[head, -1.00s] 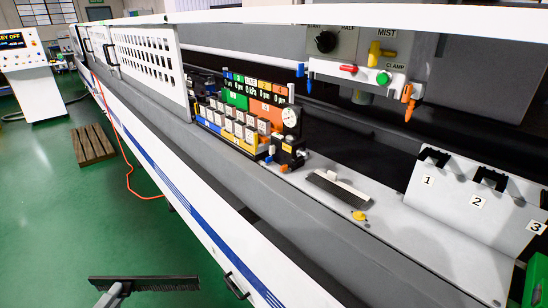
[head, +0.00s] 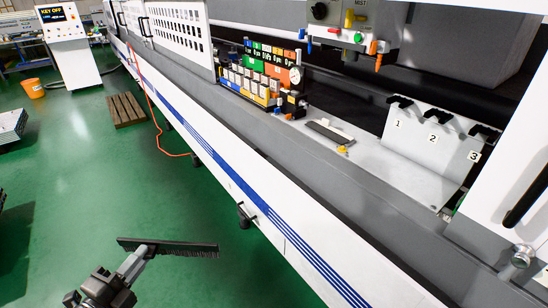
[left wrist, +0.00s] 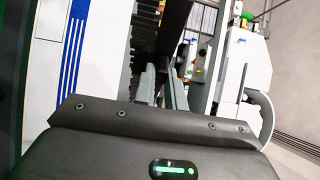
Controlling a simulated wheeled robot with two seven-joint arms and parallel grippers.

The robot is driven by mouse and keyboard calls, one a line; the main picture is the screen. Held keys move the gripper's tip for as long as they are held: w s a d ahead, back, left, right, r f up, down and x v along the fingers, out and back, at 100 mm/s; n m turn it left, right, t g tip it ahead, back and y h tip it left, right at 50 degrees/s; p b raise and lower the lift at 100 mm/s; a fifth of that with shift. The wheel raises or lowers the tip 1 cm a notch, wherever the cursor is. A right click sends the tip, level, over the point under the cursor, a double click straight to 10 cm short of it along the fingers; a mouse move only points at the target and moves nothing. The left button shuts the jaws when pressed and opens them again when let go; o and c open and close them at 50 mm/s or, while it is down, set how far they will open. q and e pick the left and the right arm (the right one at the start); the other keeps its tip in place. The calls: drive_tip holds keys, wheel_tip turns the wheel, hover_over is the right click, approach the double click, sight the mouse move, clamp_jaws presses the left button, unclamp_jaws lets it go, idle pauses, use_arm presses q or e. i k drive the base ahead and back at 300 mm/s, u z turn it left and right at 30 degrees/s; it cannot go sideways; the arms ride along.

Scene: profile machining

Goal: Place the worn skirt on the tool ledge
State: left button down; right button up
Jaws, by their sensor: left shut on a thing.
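The worn skirt (head: 168,247), a long dark strip with a bristle-like lower edge, hangs over the green floor at the lower left of the head view. My left gripper (head: 133,263) is shut on it near its left part. The tool ledge (head: 372,157) is the pale grey shelf inside the machine, right of the skirt and well apart from it. In the left wrist view a dark strip with several screw heads (left wrist: 150,120) spans the picture; I cannot tell if it is the skirt. My right gripper is not in view.
A black-bristled brush (head: 330,132) and a small yellow piece (head: 343,149) lie on the ledge. Black holders (head: 436,117) numbered 1 to 3 stand at its right. The white machine front (head: 225,165) lies between skirt and ledge. A pallet (head: 125,110) and orange hose (head: 157,130) are on the floor.

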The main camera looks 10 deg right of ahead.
sight(402, 179)
drive_tip(key=z, duration=1.8)
drive_tip(key=i, duration=0.15)
drive_tip(key=z, duration=0.05)
